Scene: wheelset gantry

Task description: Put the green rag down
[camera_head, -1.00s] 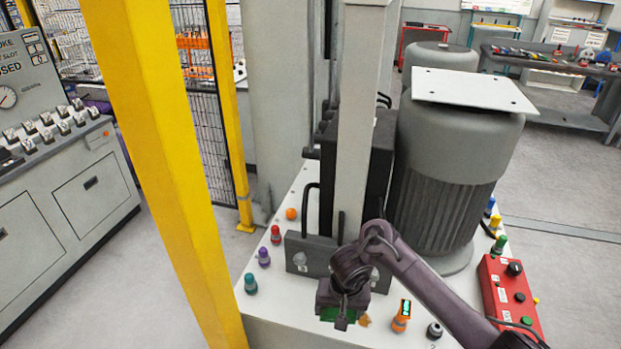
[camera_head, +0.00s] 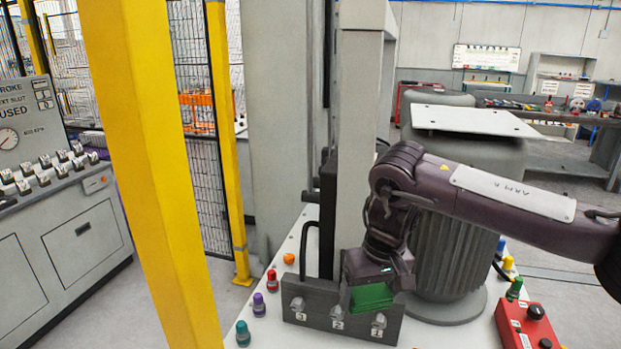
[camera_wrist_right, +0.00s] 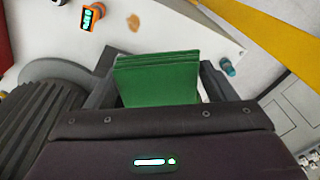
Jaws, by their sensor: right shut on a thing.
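The green rag (camera_head: 371,297) is a folded block held in my right gripper (camera_head: 372,290). The gripper is shut on it, in front of a dark block with numbered hooks. In the right wrist view the rag (camera_wrist_right: 160,78) sits between the two fingers, its folded layers at the upper edge. The white bench top (camera_wrist_right: 165,25) lies beyond it in that view, with a small brown stain on it. My left gripper is not in view.
The dark hook block (camera_head: 338,322) stands on the white bench. Red, purple and teal knobs (camera_head: 243,333) line its left edge. A large grey motor (camera_head: 455,245) and a red control box (camera_head: 525,325) are at right. A yellow post (camera_head: 150,170) stands at left.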

